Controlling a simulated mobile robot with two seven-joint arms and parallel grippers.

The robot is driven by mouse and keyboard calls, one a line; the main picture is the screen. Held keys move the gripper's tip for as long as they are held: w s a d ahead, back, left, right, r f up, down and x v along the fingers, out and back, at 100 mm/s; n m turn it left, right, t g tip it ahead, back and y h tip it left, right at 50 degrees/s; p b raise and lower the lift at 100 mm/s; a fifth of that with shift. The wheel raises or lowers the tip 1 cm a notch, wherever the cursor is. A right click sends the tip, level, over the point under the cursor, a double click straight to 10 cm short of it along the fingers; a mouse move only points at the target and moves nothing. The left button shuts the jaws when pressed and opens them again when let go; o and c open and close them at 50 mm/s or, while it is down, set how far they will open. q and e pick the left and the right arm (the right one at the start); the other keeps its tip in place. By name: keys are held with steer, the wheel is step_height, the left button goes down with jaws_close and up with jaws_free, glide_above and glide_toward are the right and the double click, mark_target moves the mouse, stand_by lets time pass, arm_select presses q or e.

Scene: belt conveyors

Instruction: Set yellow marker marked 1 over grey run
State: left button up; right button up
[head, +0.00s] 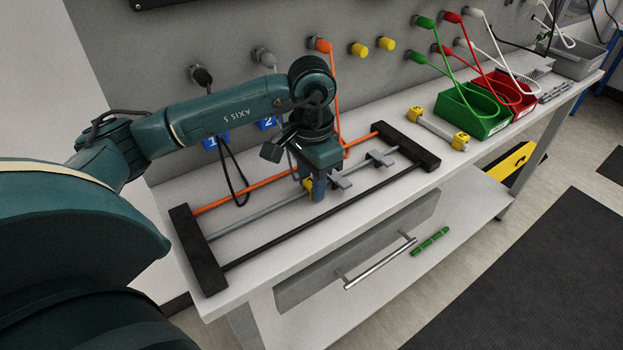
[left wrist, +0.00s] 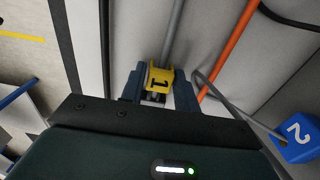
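The yellow marker (left wrist: 159,78), with a black 1 on it, sits between the fingers of my left gripper (left wrist: 159,90), which appear closed on its sides. In the head view the left gripper (head: 316,188) points down at the rack, and a bit of the yellow marker (head: 308,184) shows beside its fingers. The marker is at the grey run (head: 265,217), the middle rod between the orange run (head: 245,190) and the black run (head: 310,218). The grey rod passes behind the marker in the wrist view; whether they touch I cannot tell. My right gripper is out of view.
Grey clips (head: 380,158) sit on the grey run to the right of the gripper. A yellow-ended grey bar (head: 438,128), green bin (head: 472,112) and red bin (head: 505,92) lie to the right.

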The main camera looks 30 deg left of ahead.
mark_target(311, 182)
arm_select(q)
steer(key=o, duration=0.3)
steer(key=shift+r, duration=0.1)
steer(key=shift+r+p, duration=0.2)
steer(key=shift+p, duration=0.1)
steer(key=shift+r, duration=0.4)
step_height(311, 182, up, 11)
steer(key=shift+s, duration=0.1)
